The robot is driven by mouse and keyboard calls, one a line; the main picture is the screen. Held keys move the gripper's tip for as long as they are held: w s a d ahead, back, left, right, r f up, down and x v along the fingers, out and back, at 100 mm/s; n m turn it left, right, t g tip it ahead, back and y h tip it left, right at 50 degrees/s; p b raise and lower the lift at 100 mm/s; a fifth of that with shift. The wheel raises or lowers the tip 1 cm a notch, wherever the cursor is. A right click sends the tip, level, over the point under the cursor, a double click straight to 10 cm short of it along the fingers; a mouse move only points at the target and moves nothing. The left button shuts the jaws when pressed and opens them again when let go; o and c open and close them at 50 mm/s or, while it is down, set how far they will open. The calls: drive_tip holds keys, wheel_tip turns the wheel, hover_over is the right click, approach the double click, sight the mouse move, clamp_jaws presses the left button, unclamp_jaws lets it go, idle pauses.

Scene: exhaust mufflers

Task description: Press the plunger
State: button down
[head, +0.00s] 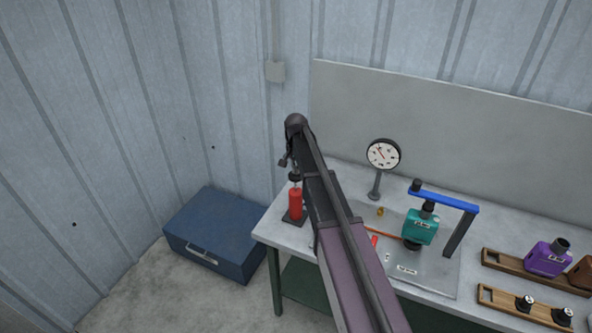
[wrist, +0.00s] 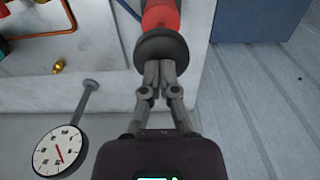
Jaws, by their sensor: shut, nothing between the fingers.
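The plunger is a black round knob (head: 295,177) on top of a red cylinder (head: 295,203), upright on a dark base at the left end of the bench. In the wrist view the black knob (wrist: 163,47) shows as a wide disc in front of the red cylinder (wrist: 160,14). My gripper (wrist: 160,68) is shut and empty, with its fingertips right over the knob's near side. I cannot tell whether they touch it. In the head view my arm comes from the lower right, and the gripper is small and partly hidden above the knob.
A dial gauge (head: 383,154) stands right of my arm. A teal part (head: 420,227) sits under a blue clamp bar (head: 445,200). Wooden racks with a purple part (head: 547,257) lie farther right. A blue chest (head: 215,234) stands on the floor left of the bench.

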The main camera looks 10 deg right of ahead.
sight(296, 180)
wheel_tip(296, 180, down, 6)
drive_tip(key=b, duration=0.5)
drive_tip(key=shift+r+b, duration=0.2)
drive_tip(key=shift+b, duration=0.15)
drive_tip(key=shift+s+r, duration=0.1)
drive_tip(key=shift+r+p, duration=0.2)
drive_tip(key=shift+p, duration=0.1)
wheel_tip(296, 180, up, 14)
drive_tip(key=p, duration=1.3)
drive_tip(key=shift+f+p, duration=0.15)
drive_tip(key=shift+p, duration=0.2)
idle(1.0)
drive_tip(key=s+f+n+b, duration=0.2)
drive_tip(key=s+f+b, duration=0.3)
drive_tip(key=s, duration=0.4)
drive_tip(key=s+f+n+b, duration=0.2)
drive_tip(key=s+f+b, duration=0.4)
drive_tip(key=s, duration=0.4)
drive_tip(key=s+f+n+b, duration=0.3)
drive_tip(key=s+f+b, duration=0.2)
drive_tip(key=s, duration=0.5)
drive_tip(key=shift+f, duration=0.25)
